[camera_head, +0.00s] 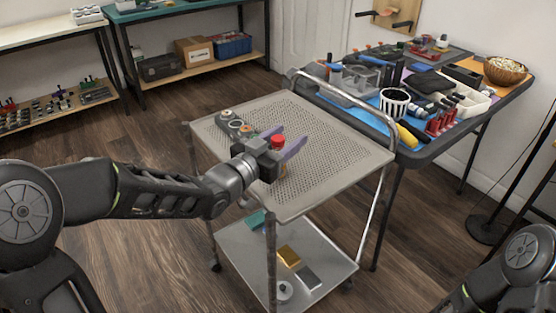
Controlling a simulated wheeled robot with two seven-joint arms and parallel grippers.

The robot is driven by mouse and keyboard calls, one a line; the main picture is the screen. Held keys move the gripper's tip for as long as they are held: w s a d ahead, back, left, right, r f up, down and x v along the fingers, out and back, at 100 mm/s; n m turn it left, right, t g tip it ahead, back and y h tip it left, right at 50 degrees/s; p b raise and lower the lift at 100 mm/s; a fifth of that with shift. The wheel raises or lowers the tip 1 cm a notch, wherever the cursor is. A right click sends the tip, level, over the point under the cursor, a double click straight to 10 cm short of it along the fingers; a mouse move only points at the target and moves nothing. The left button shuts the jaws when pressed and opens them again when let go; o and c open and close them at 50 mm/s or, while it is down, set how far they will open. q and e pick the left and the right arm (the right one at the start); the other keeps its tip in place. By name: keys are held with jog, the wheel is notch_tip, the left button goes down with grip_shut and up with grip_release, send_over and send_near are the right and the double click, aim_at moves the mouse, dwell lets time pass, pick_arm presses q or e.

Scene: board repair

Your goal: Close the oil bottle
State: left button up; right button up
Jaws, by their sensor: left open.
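A small red cap-like top (278,141) shows between the purple fingers of my left gripper (292,135), over the perforated top of the grey cart (345,150). It may be the oil bottle or its cap; its lower part is hidden by the gripper. My left gripper is open, with one finger on each side of the red top, and I cannot tell whether either touches it. My right arm shows only at the bottom right corner; its gripper is out of view.
Several small round parts (236,125) sit at the cart's left rear. The cart's right half is clear, with a raised rail (345,95) along its far side. A crowded table (420,157) stands behind it. The lower shelf (250,262) holds several small blocks.

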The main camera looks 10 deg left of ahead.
pick_arm(q)
jog(key=shift+c, duration=0.5)
grip_shut()
